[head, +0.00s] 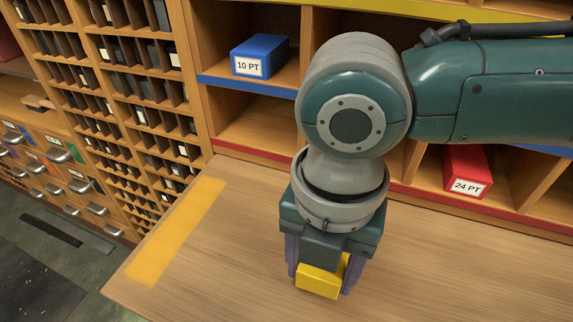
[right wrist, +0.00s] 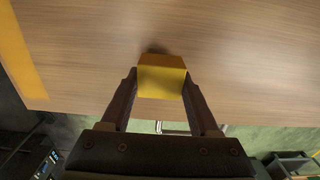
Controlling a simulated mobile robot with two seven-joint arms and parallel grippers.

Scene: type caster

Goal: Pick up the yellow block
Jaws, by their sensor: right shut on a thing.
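The yellow block (head: 318,282) is between the fingers of my right gripper (head: 322,278), over the wooden table in the lower middle of the head view. In the right wrist view the yellow block (right wrist: 162,78) sits between the two fingertips of the right gripper (right wrist: 160,84), which is shut on it. A small shadow shows beside the block on the wood. I cannot tell whether the block touches the table or is just above it. My left gripper is not in view.
The wooden table (head: 440,275) has a yellow painted strip (head: 175,235) near its left edge. Behind it, a shelf holds a blue box marked 10 PT (head: 260,57) and a red box marked 24 PT (head: 466,172). A rack of small compartments (head: 125,80) stands at the left. The table's right side is clear.

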